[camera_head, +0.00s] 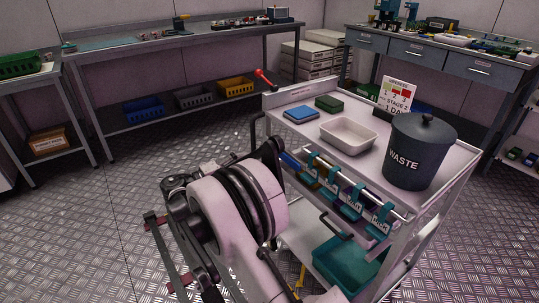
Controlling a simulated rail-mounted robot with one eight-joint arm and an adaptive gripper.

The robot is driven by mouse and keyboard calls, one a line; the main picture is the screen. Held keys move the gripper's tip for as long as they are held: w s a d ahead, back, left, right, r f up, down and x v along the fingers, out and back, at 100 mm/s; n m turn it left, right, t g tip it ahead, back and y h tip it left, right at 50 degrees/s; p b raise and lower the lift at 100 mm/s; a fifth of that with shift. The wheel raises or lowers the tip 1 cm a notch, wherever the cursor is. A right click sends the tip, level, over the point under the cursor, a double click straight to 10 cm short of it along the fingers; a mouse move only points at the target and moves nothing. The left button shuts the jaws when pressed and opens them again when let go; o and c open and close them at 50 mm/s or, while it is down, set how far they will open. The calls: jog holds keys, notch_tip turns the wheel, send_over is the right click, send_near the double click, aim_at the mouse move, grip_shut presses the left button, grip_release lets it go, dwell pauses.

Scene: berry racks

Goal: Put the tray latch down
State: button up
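A red-handled lever (264,77), which looks like the tray latch, sticks up at a slant from the back left corner of the cart (445,170). Its red end points up and left. My pale arm with black bands fills the lower middle, in front of the cart's left side. I cannot clearly make out my gripper's fingers among the dark parts around the arm, nor whether they are open or shut. Nothing is seen touching the red lever. The lower cart side is partly hidden by my arm.
On the cart top are a blue box (301,114), a green box (329,104), a white tray (349,135), a sign (396,94) and a dark waste bin (419,155). A teal crate (345,264) sits below. Workbenches line the walls; the floor at left is clear.

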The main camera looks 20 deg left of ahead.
aim_at(267, 153)
jog(key=b+x, duration=0.2)
jog(key=x, duration=0.9)
jog(key=shift+b, duration=0.4)
grip_shut()
